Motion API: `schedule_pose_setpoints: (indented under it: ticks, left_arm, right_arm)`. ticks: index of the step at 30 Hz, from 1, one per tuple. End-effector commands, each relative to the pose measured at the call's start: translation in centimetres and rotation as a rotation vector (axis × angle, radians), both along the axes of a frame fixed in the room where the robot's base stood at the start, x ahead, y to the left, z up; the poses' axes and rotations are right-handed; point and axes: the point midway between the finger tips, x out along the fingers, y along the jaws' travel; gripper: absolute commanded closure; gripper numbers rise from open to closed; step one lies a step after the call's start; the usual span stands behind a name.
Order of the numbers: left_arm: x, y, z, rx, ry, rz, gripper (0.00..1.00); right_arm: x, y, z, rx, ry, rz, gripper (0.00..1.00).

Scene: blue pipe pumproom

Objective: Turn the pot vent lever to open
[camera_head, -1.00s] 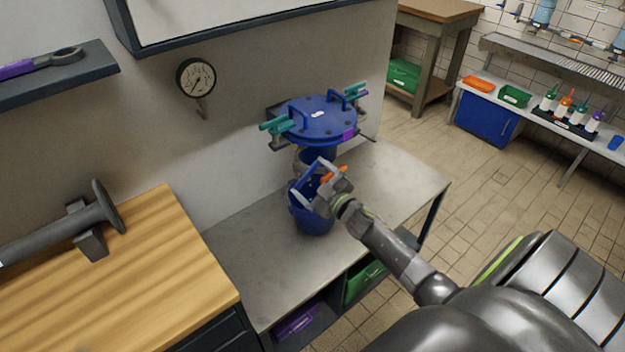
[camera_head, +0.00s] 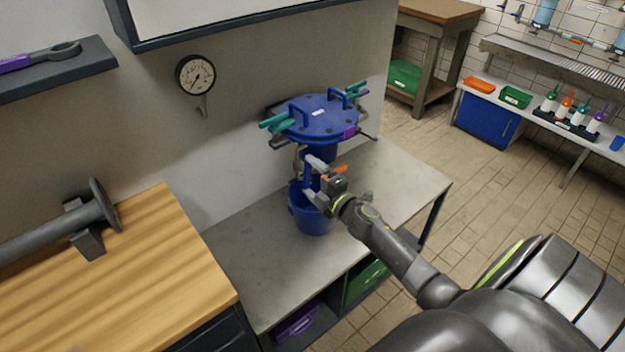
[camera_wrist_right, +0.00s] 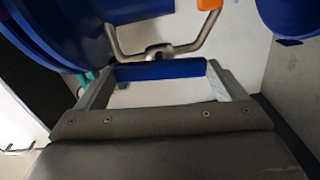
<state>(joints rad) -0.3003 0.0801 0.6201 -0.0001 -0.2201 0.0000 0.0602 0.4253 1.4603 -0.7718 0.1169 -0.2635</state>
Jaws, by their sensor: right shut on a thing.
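The blue pot (camera_head: 318,118) has a round lid with blue handles and teal clamps, and stands at the back of a grey bench. A bent metal pipe hangs below it; this pipe also shows in the right wrist view (camera_wrist_right: 165,48). My right gripper (camera_head: 312,176) is below the pot's front, shut on a blue bar that I take to be the vent lever (camera_wrist_right: 160,71). The bar spans between its fingertips. An orange piece (camera_head: 341,168) shows just right of the gripper. The lever's far end and joint are hidden. My left gripper is not in view.
A blue bucket (camera_head: 311,215) stands on the grey bench (camera_head: 245,255) directly below my gripper. A wooden worktop (camera_head: 120,285) with a grey flanged pipe (camera_head: 45,232) is at left. A gauge (camera_head: 196,75) is on the wall. Tiled floor is free at right.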

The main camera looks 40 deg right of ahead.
Motion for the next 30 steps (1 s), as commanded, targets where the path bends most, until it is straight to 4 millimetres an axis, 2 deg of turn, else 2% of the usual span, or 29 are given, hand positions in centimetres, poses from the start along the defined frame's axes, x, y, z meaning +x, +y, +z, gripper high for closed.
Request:
schedule_pose_setpoints:
  ticks: [12,25,26,28,30]
  left_arm:
    - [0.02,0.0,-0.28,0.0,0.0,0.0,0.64]
    - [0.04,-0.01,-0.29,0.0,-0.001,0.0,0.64]
    - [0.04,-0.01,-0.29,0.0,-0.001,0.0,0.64]
    - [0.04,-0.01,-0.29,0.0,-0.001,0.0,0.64]
    - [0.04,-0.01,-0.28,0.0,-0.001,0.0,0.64]
  right_arm:
    - [-0.09,-0.02,-0.21,-0.141,-0.008,0.0,0.32]
    - [-0.09,-0.06,-0.23,-0.154,-0.008,-0.001,0.31]
    - [-0.09,-0.06,-0.23,-0.154,-0.008,-0.001,0.07]
    - [-0.09,-0.06,-0.22,-0.152,-0.008,-0.001,0.0]
    - [-0.08,-0.06,-0.19,-0.151,-0.009,-0.001,0.0]
